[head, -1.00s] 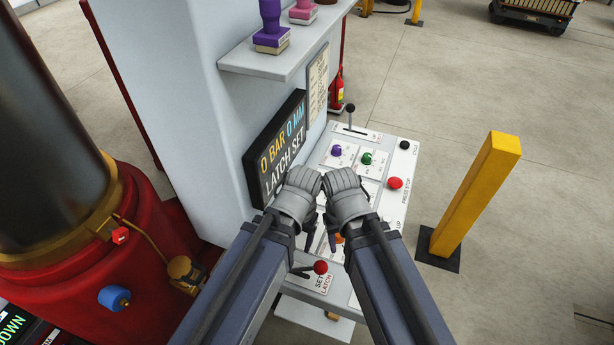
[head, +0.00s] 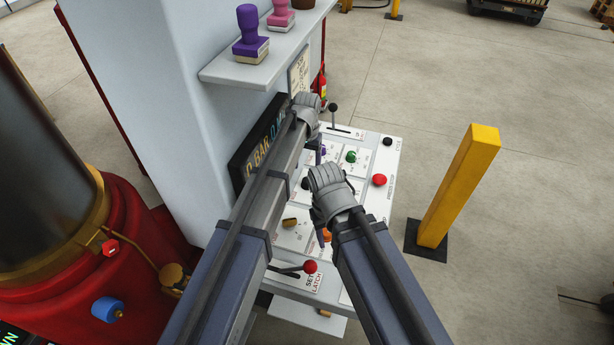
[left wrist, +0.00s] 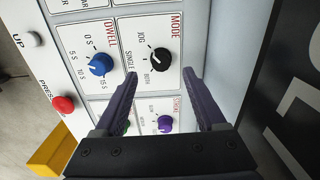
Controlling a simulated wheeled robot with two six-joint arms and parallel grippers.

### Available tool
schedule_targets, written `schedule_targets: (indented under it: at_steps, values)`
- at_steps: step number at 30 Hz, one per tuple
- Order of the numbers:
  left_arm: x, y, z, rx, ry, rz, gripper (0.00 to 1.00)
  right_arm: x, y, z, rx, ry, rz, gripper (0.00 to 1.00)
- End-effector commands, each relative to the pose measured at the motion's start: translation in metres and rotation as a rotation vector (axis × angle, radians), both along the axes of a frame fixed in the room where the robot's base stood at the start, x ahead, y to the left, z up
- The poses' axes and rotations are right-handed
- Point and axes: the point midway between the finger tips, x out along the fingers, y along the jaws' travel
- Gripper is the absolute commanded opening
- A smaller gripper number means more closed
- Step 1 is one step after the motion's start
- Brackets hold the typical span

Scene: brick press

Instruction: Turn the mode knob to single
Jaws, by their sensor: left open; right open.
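The black mode knob (left wrist: 158,62) sits on a white panel marked MODE in the left wrist view, with JOG, SINGLE and BOTH printed beside it. A small white mark shows on the knob, but I cannot tell surely which label it points at. My left gripper (left wrist: 161,73) is open, its dark fingers spread on either side of the knob's line of view, apart from it and empty. In the head view my left gripper (head: 320,145) is over the panel's far part, beside the display. My right gripper (head: 318,228) is lower, over the panel's middle; its fingers are mostly hidden.
The blue dwell knob (left wrist: 100,64) and a purple knob (left wrist: 165,124) neighbour the mode knob. A green knob (head: 350,157), red button (head: 380,180), black-knobbed lever (head: 333,108) and red-knobbed lever (head: 310,266) stand on the panel. A shelf (head: 265,72) overhangs it; a yellow post (head: 458,188) stands right.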

Motion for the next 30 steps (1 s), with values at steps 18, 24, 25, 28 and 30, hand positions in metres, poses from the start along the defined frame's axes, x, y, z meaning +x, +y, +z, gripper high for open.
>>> schedule_targets:
  at_steps: [18,24,25,28,30]
  values:
    - [0.01,-0.001,-0.023,-0.005,-0.002,0.002,0.73,0.0,0.0,-0.023,-0.001,0.0,0.004,0.5]
    - [0.01,-0.001,-0.048,-0.005,-0.002,0.002,0.73,0.0,0.0,-0.048,-0.001,0.0,0.007,0.5]
    - [0.01,-0.001,-0.052,-0.005,-0.002,0.002,0.73,0.0,0.0,-0.052,-0.001,0.0,0.007,0.5]
    - [0.01,-0.001,-0.065,-0.005,-0.002,0.002,0.73,0.0,0.0,-0.065,-0.001,0.0,0.007,0.5]
    - [0.01,-0.001,-0.072,-0.005,-0.002,0.002,0.73,0.0,0.0,-0.072,-0.001,0.0,0.006,0.5]
